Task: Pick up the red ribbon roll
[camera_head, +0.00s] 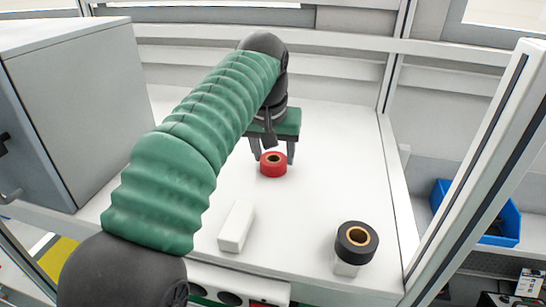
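The red ribbon roll (273,170) lies flat on the white worktop, with a tan core showing in its middle. My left arm comes in from the left in a green sleeve and bends down at the wrist. My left gripper (272,157) points down just behind and above the roll, with its two dark fingers spread apart. One finger is at the roll's left and one at its right; I cannot tell whether either touches it. My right gripper is not in view.
A black roll with a tan core (357,241) sits on a small white block at the front right. A white box (236,226) lies at the front middle. A grey cabinet (75,110) stands at the left. A frame post (480,165) rises at the right.

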